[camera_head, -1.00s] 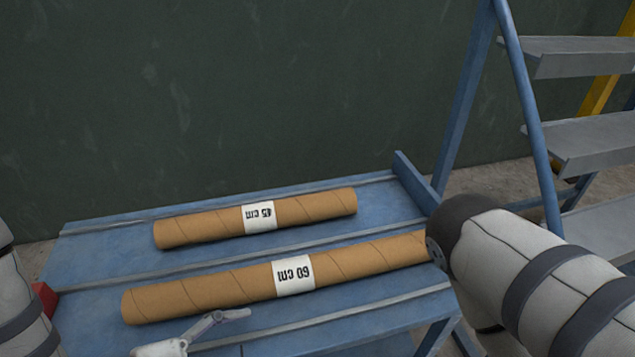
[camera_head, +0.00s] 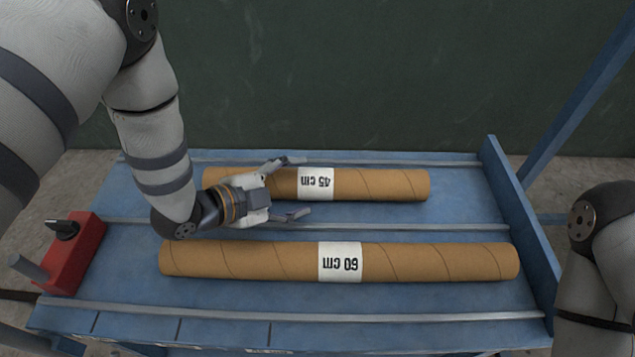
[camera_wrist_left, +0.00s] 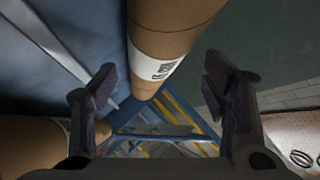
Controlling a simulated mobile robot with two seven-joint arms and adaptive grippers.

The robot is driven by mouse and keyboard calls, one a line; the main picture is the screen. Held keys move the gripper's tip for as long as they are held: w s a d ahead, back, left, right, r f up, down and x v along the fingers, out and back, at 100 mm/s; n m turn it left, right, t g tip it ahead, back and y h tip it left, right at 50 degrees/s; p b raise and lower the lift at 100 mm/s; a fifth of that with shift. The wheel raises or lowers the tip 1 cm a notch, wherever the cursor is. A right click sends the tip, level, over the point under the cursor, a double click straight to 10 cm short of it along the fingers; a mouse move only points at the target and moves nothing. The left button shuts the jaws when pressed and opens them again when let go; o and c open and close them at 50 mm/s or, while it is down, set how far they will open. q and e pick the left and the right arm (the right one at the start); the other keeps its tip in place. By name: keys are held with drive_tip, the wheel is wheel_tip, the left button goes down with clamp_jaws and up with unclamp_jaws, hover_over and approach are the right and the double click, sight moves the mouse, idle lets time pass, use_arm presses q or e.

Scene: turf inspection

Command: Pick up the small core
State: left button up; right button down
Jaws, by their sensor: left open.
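The small core (camera_head: 382,184) is a brown cardboard tube with a white label reading 45 cm. It lies on the blue table towards the back, by the wall. My left gripper (camera_head: 298,188) is open and empty, with its fingertips to either side of the core near the label. In the left wrist view the small core (camera_wrist_left: 168,28) runs between the two fingers (camera_wrist_left: 165,92), apart from them. The gripper hides part of the core's left end in the head view. My right gripper is out of view; only my right arm shows at the right edge.
A longer tube labelled 60 cm (camera_head: 440,262) lies in front, parallel to the small core. The blue table (camera_head: 400,306) has metal ridges and a raised right edge. A red box with a black knob (camera_head: 75,254) sits at its left. A dark green wall (camera_head: 400,80) stands behind.

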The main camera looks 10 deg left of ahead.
sight(307, 184)
use_arm(q)
drive_tip(key=x, duration=0.3)
drive_tip(key=shift+w+d+f, duration=0.2)
drive_tip(key=shift+w+f, duration=0.05)
drive_tip(key=shift+f, duration=0.05)
drive_tip(key=c, duration=1.3)
drive_tip(key=shift+r, duration=0.1)
drive_tip(key=shift+c, duration=0.4)
drive_tip(key=shift+r, duration=0.1)
